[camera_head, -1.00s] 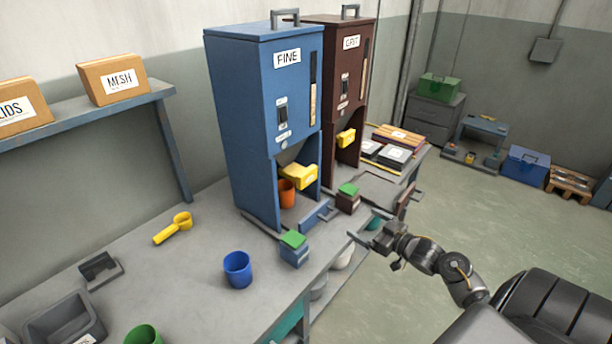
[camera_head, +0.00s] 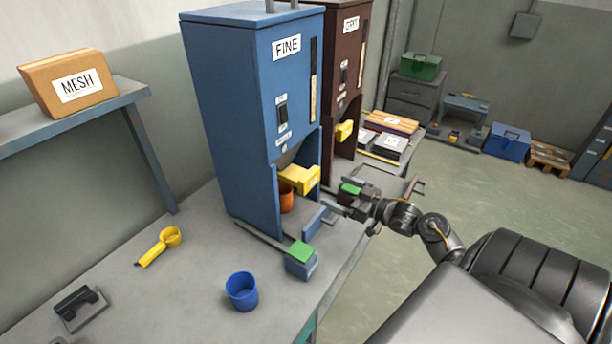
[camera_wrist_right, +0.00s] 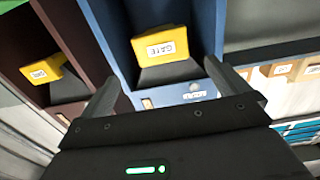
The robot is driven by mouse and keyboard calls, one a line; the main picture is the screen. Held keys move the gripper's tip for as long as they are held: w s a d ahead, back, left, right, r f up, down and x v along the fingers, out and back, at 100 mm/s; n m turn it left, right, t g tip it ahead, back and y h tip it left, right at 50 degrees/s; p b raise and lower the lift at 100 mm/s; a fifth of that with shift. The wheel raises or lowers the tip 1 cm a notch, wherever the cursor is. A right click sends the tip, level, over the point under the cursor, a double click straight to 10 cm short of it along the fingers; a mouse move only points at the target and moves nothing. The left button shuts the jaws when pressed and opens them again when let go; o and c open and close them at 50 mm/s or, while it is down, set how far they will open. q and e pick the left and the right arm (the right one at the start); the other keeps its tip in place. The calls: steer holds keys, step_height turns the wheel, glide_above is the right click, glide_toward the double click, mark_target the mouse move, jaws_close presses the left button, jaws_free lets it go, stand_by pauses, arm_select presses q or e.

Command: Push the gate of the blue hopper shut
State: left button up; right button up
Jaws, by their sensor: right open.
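The blue hopper (camera_head: 240,110), labelled FINE, stands on the bench. Its yellow gate (camera_head: 300,178) sticks out of the front opening, above an orange cup (camera_head: 287,200). In the right wrist view the gate (camera_wrist_right: 160,45) shows its label, and it lies ahead of and between the two fingers. My right gripper (camera_head: 334,200) is open and empty, in front of the blue hopper's opening and a little right of the gate, apart from it in the head view. In the right wrist view its fingers (camera_wrist_right: 161,72) are spread. My left gripper is out of view.
The dark red GRIT hopper (camera_head: 345,75) with its own yellow gate (camera_head: 344,131) stands just behind. A green-topped box (camera_head: 300,258), a blue cup (camera_head: 242,291) and a yellow scoop (camera_head: 160,245) are on the bench. A green-topped dark box (camera_head: 350,189) is close to my right gripper.

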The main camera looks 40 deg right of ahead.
mark_target(313, 180)
steer(key=x, duration=0.2)
steer(key=p+x, duration=0.1)
steer(key=shift+w+a+r, duration=0.25)
steer(key=shift+w, duration=0.05)
steer(key=p+x, duration=0.1)
steer(key=x, duration=0.4)
steer(key=shift+w+f, duration=0.1)
steer(key=shift+w, duration=0.15)
steer(key=shift+w+a+f, duration=0.1)
steer(key=shift+w+a, duration=0.15)
steer(key=shift+w, duration=0.45)
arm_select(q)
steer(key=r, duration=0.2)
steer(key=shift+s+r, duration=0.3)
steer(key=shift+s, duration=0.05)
arm_select(e)
steer(key=shift+c, duration=0.3)
